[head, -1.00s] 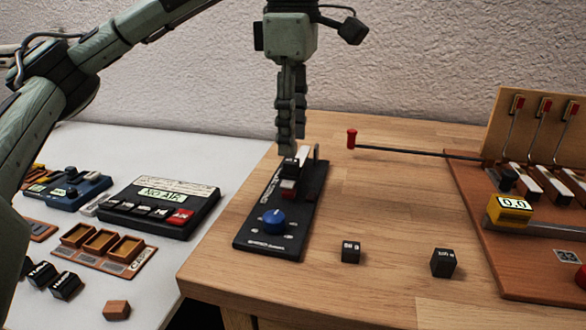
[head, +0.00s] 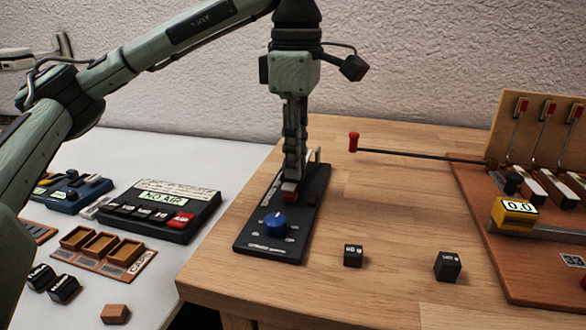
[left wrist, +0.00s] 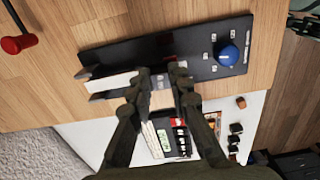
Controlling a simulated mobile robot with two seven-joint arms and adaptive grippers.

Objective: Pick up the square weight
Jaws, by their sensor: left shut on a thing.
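My left gripper (head: 294,176) points down over the black device with a blue knob (head: 246,241). In the left wrist view its fingertips (left wrist: 161,78) close from both sides on a small dark block (left wrist: 160,83) at the white key of that device. The fingers hide most of this block, so I cannot tell if it touches the device. A red piece (head: 291,197) shows just below the fingertips. Two dark labelled weights stand apart on the wooden table, one nearer (head: 353,256) and one farther right (head: 448,267). My right gripper is not in view.
A red-tipped rod (head: 354,142) reaches left from the piano action model (head: 535,255) with a yellow display (head: 513,213). On the white table are a "NO AIR" box (head: 160,212), a compartment tray (head: 90,262) and several small blocks.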

